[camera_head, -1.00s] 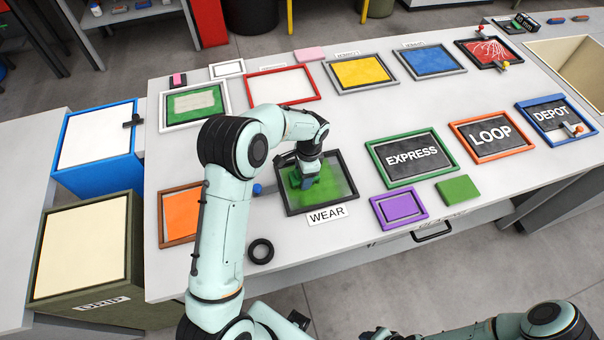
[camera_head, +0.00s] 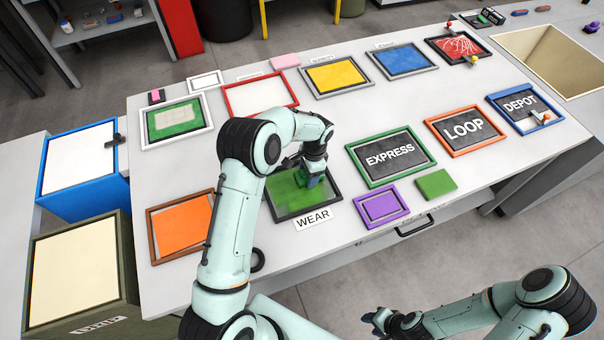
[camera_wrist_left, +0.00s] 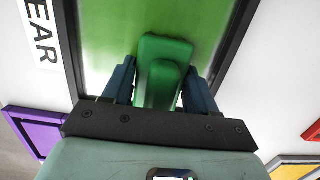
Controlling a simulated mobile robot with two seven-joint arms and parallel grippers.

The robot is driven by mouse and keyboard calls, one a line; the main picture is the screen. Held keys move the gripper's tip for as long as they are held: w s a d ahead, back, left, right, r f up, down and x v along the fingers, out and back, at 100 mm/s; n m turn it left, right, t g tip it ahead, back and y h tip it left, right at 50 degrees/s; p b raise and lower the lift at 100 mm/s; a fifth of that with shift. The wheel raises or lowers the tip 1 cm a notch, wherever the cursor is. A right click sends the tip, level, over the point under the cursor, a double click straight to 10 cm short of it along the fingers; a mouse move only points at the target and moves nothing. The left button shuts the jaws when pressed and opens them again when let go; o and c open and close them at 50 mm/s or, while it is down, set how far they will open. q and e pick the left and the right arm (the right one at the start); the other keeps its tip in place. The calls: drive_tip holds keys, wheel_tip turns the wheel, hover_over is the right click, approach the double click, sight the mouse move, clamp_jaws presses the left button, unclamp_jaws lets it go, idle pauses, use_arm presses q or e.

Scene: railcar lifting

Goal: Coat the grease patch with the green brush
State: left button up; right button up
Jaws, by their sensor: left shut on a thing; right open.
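The black-framed tray (camera_head: 293,214), labelled WEAR, lies at the middle front of the table, its floor mostly covered in green. I cannot make out a separate grease patch from the green coat. My left gripper (camera_head: 314,180) is over the right part of this tray, shut on the green brush (camera_wrist_left: 162,72). In the left wrist view the brush sits between the blue fingers, over the green surface near the dark frame. The brush's underside is hidden. My right gripper (camera_head: 376,319) is open and empty, low in front of the table.
The WEAR label (camera_head: 314,219) lies before the tray. An orange panel (camera_head: 182,228) is left, a purple frame (camera_head: 381,207) and green block (camera_head: 436,185) right. A black ring (camera_head: 258,260) is partly behind my left arm.

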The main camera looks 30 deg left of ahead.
sight(295, 185)
use_arm(q)
drive_tip(key=shift+s+a+f, duration=0.1)
drive_tip(key=shift+s, duration=0.05)
drive_tip(key=shift+s+a+b, duration=0.7)
drive_tip(key=shift+s+a, duration=0.05)
drive_tip(key=shift+s, duration=0.25)
drive_tip(key=shift+s+a, duration=0.5)
use_arm(e)
drive_tip(key=shift+s+f, duration=1.25)
drive_tip(key=shift+s, duration=0.1)
